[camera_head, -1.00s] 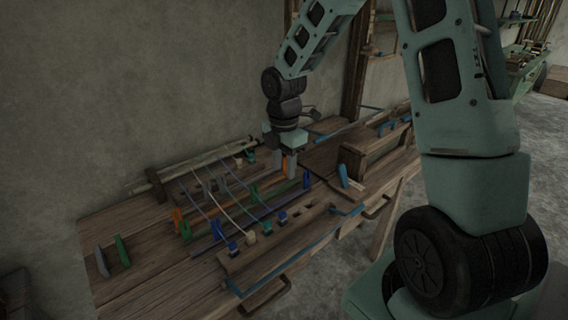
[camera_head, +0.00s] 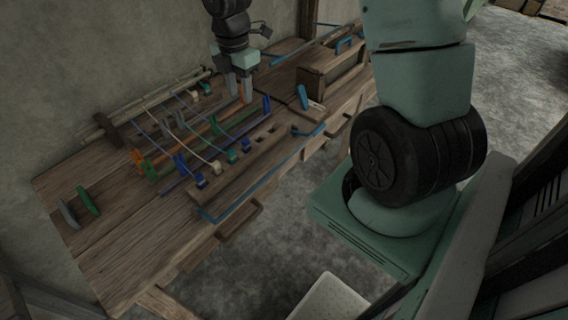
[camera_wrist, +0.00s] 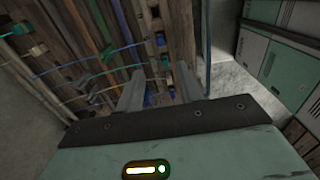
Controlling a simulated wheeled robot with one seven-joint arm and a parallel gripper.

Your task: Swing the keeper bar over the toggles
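My gripper (camera_head: 239,94) hangs over the back of the loom bench, its two fingers apart with nothing seen between them. They also stand apart in the wrist view (camera_wrist: 159,92). It is near the far ends of the orange and green bars; I cannot tell if it touches them. A thin blue bar (camera_head: 246,194), seemingly the keeper bar, lies along the front of a slotted wooden block (camera_head: 228,184).
A wooden box (camera_head: 327,82) and an upright blue piece (camera_head: 303,97) stand on the bench right of the block. A wall is behind. The front-left bench top is bare.

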